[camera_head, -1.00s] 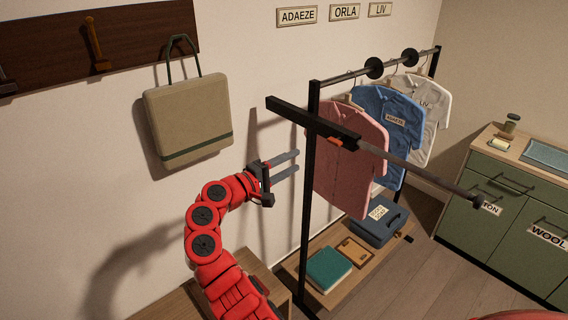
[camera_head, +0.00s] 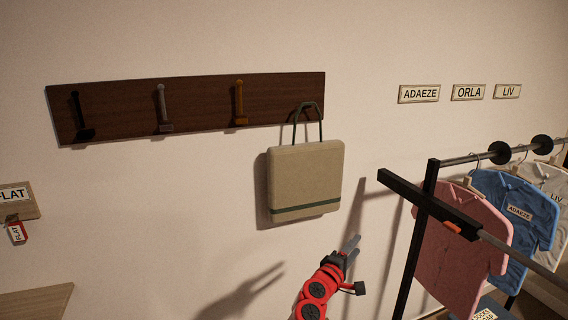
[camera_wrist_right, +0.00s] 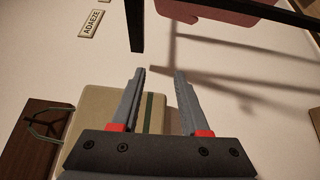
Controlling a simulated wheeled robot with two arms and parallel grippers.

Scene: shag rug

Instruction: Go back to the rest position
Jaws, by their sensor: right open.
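My right gripper (camera_head: 352,243) is at the lower middle of the head view, just below and right of the beige bag. It is open. In the right wrist view its two grey fingers (camera_wrist_right: 160,76) stand apart with nothing held between them. The beige bag (camera_head: 305,175) with a dark green handle and stripe hangs at the right end of a dark hook board (camera_head: 200,105). In the right wrist view the bag (camera_wrist_right: 95,120) is partly hidden behind the gripper. My left gripper is not in view.
A black rail stand (camera_head: 418,245) with pink (camera_head: 460,250), blue (camera_head: 515,210) and white shirts is right of my arm. Name plates (camera_head: 419,93) are on the wall above. A FLAT sign with a key tag (camera_head: 16,232) is far left. The wall between is bare.

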